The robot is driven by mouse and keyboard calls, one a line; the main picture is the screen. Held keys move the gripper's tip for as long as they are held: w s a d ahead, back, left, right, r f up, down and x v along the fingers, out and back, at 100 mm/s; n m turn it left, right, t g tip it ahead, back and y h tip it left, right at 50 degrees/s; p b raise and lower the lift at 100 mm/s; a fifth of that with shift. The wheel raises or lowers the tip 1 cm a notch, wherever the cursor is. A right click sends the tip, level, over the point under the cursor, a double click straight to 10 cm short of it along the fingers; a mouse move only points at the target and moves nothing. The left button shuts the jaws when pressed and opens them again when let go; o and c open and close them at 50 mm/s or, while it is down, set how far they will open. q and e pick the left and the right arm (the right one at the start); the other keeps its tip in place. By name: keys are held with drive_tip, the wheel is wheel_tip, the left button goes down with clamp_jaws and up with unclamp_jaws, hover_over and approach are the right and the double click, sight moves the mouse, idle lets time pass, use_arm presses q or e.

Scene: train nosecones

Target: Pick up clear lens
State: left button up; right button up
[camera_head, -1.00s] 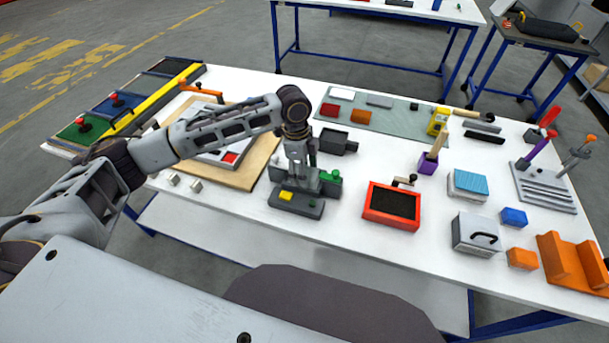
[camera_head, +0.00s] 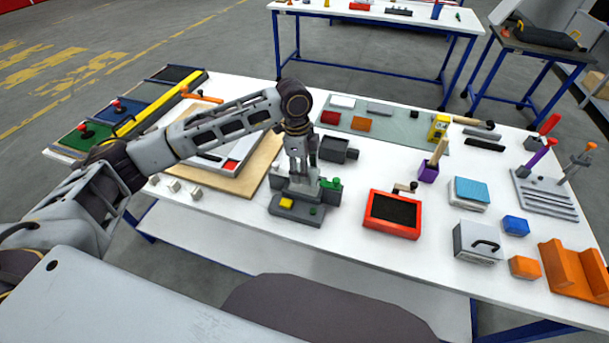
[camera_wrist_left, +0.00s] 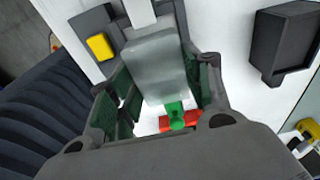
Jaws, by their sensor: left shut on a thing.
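My left gripper (camera_head: 302,186) points down at the grey fixture (camera_head: 297,212), which has a yellow button (camera_head: 287,203) and a green knob (camera_head: 330,184). In the left wrist view, a smooth, pale grey, slightly see-through block, apparently the clear lens (camera_wrist_left: 157,66), lies between the green-padded fingers of the left gripper (camera_wrist_left: 163,92), which are shut on it. It is over or against the fixture; I cannot tell whether it still touches. In the head view, the fingers mostly hide it. My right gripper is not in view.
A dark grey open box (camera_head: 338,149) stands just behind the gripper. A red-framed black tray (camera_head: 394,213) is to the right. Small white blocks (camera_head: 173,185) lie at the front left, beside the wooden board (camera_head: 238,183). The white table is clear in front of the tray.

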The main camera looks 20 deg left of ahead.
use_arm(q)
drive_tip(key=shift+r, duration=3.2)
